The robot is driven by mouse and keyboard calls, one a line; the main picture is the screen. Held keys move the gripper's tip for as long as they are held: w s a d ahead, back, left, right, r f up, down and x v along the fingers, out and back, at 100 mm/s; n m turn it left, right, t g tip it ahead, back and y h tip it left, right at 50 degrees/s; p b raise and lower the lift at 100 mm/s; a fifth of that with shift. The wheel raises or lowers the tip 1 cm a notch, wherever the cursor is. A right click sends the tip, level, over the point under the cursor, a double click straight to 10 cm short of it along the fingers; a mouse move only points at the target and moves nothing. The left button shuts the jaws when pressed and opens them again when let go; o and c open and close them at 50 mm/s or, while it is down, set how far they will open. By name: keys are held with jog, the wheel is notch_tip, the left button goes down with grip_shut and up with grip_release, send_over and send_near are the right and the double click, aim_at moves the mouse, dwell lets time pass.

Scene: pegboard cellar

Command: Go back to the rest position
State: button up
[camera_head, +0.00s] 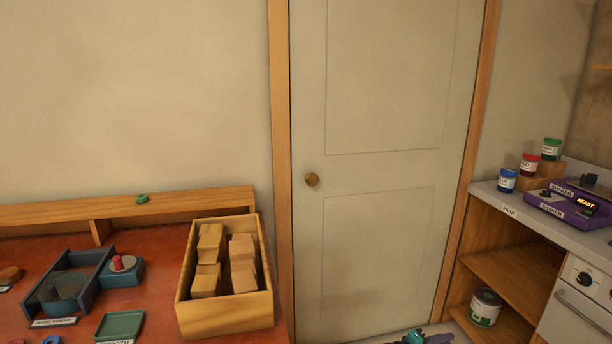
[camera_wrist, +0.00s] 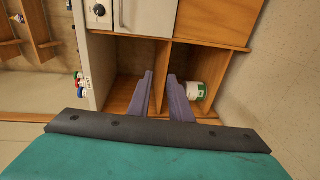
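My gripper (camera_wrist: 160,76) shows in the wrist view as two grey-purple fingers standing apart with nothing between them. Beyond them is the open wooden cabinet, and the fingers overlap its shelf space in the picture. In the head view only a small teal and purple piece of my arm shows at the bottom edge, in front of the door (camera_head: 385,170). The fingertips cannot be made out there.
A wooden box of blocks (camera_head: 225,318) stands on the red-topped bench at left. At right, the counter holds paint jars (camera_head: 507,181) and a purple shaker (camera_head: 568,204). A paint can (camera_head: 485,307) sits in the cabinet below; it also shows in the wrist view (camera_wrist: 196,91).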

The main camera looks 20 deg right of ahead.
jog(key=a+f+n+y+p, duration=0.1)
jog(key=a+f+y+p, duration=0.35)
jog(key=a, duration=0.85)
jog(key=a+f+n+y+p, duration=0.1)
jog(key=a+f+y, duration=0.1)
jog(key=a+f, duration=0.9)
jog(key=s+a+f+g+y+p, duration=0.1)
jog(key=s+a+y, duration=0.4)
jog(key=a, duration=1)
jog(key=s+a+f+g+y, duration=0.1)
jog(key=s+a+y, duration=0.4)
jog(key=s+a, duration=0.7)
jog(key=a+g, duration=0.1)
jog(key=a, duration=0.2)
jog(key=shift+a+f+p, duration=0.3)
jog(key=shift+a+p, duration=0.05)
jog(key=shift+w, duration=0.1)
jog(key=shift+d, duration=0.1)
